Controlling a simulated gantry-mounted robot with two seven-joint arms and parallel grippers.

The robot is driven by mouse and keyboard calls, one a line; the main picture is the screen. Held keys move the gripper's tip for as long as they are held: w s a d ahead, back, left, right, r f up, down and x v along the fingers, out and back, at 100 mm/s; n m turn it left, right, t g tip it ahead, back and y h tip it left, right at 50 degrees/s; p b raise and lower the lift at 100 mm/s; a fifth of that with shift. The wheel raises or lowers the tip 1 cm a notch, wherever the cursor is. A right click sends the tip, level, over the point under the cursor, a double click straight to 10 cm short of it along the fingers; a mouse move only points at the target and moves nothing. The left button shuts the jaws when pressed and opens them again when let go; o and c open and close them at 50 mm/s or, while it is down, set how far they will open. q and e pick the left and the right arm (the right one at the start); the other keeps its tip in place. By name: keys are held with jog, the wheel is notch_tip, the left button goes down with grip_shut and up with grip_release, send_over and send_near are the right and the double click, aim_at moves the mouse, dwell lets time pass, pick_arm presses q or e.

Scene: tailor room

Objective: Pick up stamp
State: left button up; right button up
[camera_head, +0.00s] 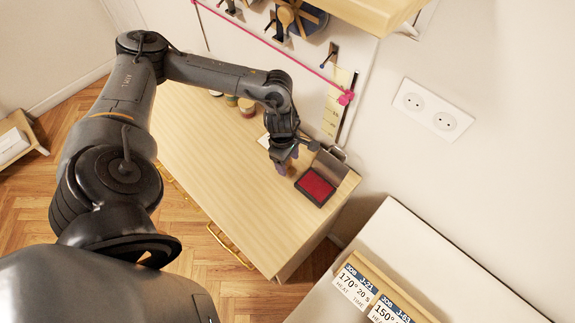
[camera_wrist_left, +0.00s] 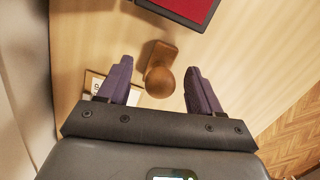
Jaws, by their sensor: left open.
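The stamp (camera_wrist_left: 160,72) shows in the left wrist view as a brown wooden piece with a round knob and a rectangular base. It stands on the wooden table, between and slightly beyond my two open fingers. My left gripper (camera_wrist_left: 160,85) is open and empty, with its purple fingers on either side of the knob's line. In the head view my left gripper (camera_head: 284,165) is low over the table's right end, left of the red ink pad (camera_head: 316,186); the stamp is hidden there behind the gripper. My right gripper is not in view.
The open ink pad also shows at the top of the left wrist view (camera_wrist_left: 185,8). A pale card (camera_wrist_left: 95,82) lies beside the stamp. Several small jars (camera_head: 246,106) stand along the table's back edge by the wall. The table's left and front surface (camera_head: 215,165) is clear.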

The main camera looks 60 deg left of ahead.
pick_arm(q)
jog(key=shift+f, duration=0.75)
jog(key=c, duration=1.2)
jog(key=shift+r, duration=0.15)
